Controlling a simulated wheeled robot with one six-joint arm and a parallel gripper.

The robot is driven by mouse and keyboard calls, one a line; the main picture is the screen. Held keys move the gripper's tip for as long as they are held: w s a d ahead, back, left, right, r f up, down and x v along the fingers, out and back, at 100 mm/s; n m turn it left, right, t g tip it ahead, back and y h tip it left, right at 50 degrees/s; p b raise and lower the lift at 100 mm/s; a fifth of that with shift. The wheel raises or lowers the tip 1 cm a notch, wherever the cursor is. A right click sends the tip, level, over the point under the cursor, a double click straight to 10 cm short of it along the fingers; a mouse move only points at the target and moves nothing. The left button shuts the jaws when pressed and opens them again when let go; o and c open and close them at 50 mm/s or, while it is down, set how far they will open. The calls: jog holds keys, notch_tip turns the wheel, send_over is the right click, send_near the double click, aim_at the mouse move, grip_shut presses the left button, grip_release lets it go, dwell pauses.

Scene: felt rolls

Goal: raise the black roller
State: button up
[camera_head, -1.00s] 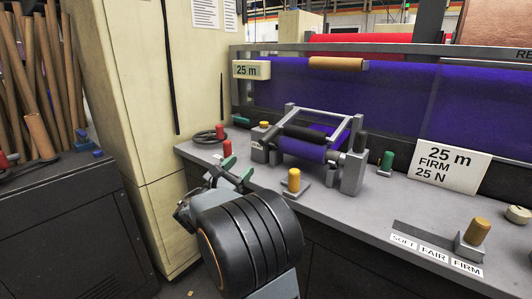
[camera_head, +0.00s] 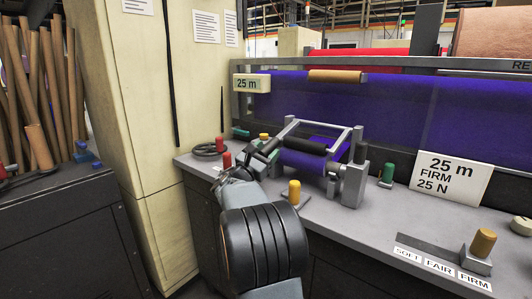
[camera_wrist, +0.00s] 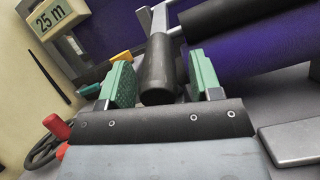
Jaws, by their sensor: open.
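The black roller (camera_head: 306,145) lies across the grey frame on the bench, just above a small purple felt roll (camera_head: 302,161). Part of a dark roller also shows at the top right of the wrist view (camera_wrist: 225,15). My gripper (camera_wrist: 162,82) is open, its green pads standing on either side of a black cylindrical grip (camera_wrist: 157,68) at the left of the frame. Gaps show between pads and grip. In the head view my gripper is at the frame's left side, and its pads are hard to make out.
A yellow knob (camera_head: 294,191) stands in front of the frame, a red knob (camera_head: 227,160) to its left and a green knob (camera_head: 387,174) to its right. A "25 m FIRM 25 N" card (camera_head: 449,180) stands farther right.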

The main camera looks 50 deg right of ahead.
jog(key=shift+d, duration=0.1)
grip_shut()
dwell(0.6)
